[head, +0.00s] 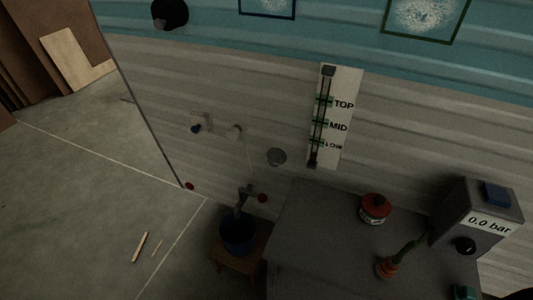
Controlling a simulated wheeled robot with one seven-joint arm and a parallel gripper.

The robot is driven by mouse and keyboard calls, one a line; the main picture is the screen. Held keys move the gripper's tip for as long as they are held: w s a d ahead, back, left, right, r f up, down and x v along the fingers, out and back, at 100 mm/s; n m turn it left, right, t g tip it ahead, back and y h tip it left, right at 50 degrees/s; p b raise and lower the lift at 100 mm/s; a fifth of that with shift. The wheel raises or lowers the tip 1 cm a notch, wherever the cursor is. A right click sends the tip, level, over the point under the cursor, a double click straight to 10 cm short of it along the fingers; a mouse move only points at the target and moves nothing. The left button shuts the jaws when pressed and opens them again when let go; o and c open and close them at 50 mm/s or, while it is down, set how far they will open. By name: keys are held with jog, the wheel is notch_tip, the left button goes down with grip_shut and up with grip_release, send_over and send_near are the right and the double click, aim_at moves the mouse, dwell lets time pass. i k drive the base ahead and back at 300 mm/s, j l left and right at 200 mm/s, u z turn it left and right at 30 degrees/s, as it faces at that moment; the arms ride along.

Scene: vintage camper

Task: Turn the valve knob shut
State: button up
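Several knob-like parts are in the head view, and I cannot tell which one the task calls the valve knob. A black round knob (465,246) sits on the front of a grey box (478,205) whose label reads "0.0 bar". A red round knob (262,198) is beside a dark tap-like fitting (243,196) above a blue bucket (238,235). How far any is turned cannot be seen. My gripper is not in view.
A grey counter (315,225) holds a red-lidded can (375,209) and a green-and-orange object (388,267). The bucket stands on a wooden stool (225,262). A slider panel marked TOP, MID, LOW (345,116) is on the wall. Floor at left is mostly clear, with two sticks (140,247).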

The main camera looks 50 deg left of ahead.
aim_at(275, 159)
jog(key=u, duration=1.7)
jog(key=k+j+u, duration=0.45)
jog(key=k, duration=0.05)
